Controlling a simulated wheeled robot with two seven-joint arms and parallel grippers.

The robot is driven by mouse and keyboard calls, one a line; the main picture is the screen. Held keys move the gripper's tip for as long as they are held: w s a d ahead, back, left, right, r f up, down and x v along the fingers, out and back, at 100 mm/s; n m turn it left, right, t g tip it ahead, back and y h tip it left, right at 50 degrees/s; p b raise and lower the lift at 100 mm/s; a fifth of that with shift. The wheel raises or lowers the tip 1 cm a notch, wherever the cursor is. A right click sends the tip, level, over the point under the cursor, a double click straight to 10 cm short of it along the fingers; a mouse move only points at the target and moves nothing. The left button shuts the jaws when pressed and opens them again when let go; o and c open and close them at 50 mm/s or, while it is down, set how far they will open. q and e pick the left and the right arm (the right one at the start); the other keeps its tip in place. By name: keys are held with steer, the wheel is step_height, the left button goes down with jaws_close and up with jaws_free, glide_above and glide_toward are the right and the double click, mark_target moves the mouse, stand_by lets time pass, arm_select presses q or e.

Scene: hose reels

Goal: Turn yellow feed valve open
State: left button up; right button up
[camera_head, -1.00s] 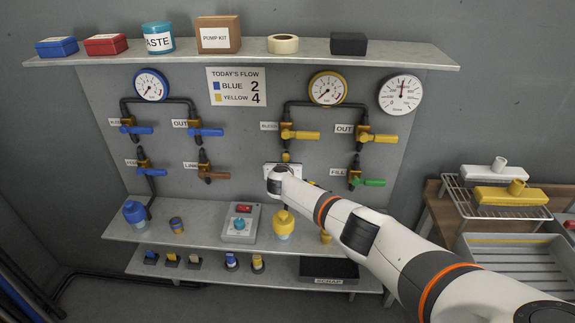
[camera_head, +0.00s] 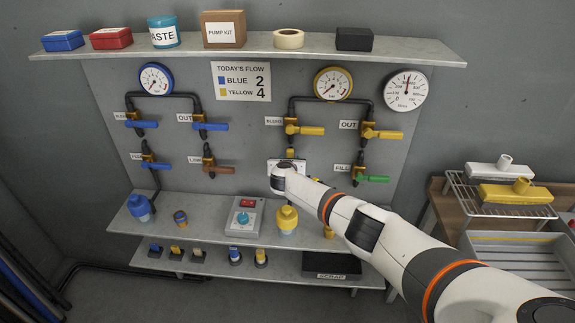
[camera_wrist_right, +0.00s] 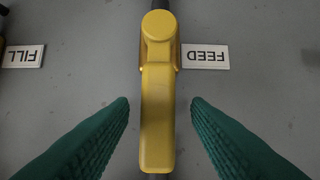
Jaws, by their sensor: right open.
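In the right wrist view the yellow feed valve handle (camera_wrist_right: 158,120) lies lengthwise in line with its pipe, beside a FEED label (camera_wrist_right: 206,57) that appears upside down. My right gripper (camera_wrist_right: 160,103) is open, with one green finger on each side of the handle and a gap on both sides. In the head view my right arm (camera_head: 365,225) reaches in from the right to the panel. Its white wrist hides most of the feed valve, and the fingers cannot be seen there. My left gripper is not in view.
The green-handled fill valve (camera_head: 371,178) sits right of my wrist. Yellow bleed (camera_head: 303,130) and out (camera_head: 381,133) valves are above. A lower shelf (camera_head: 180,215) carries a yellow-capped bottle (camera_head: 286,219) and a control box (camera_head: 244,217) below my wrist.

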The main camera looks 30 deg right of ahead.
steer(key=p+v, duration=0.2)
steer(key=v, duration=0.9)
steer(key=shift+s, duration=0.25)
steer(key=shift+a+r, duration=0.1)
steer(key=shift+a, duration=0.05)
